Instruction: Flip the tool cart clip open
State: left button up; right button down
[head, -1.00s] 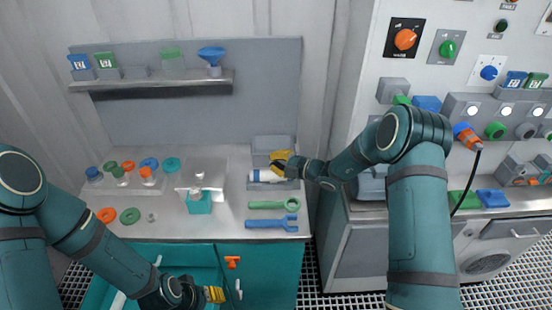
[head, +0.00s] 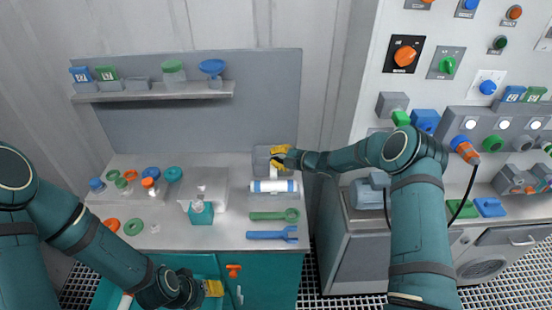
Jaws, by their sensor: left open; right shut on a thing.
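The teal cart (head: 268,272) stands below the worktop, with a small orange clip (head: 233,271) on its front. Whether the clip is flipped up or down is too small to tell. My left gripper (head: 214,288), with yellow fingers, is open just left of and below the clip, apart from it. My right gripper (head: 279,158) is at the back right of the worktop, shut on a small white piece (head: 275,172). This piece stands just behind a white cylinder with blue bands (head: 272,187); whether they are joined is unclear.
A green wrench (head: 275,215) and a blue wrench (head: 272,235) lie on the worktop (head: 225,234). Blue, green and orange caps and a teal-fronted fixture (head: 201,213) stand on the left. A shelf (head: 150,93) hangs behind. A control panel is on the right.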

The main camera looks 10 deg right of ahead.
jog(key=shift+w+d+f, duration=0.15)
jog(key=shift+w+f, duration=0.1)
jog(key=shift+w, duration=0.35)
jog(key=shift+w+f, duration=0.15)
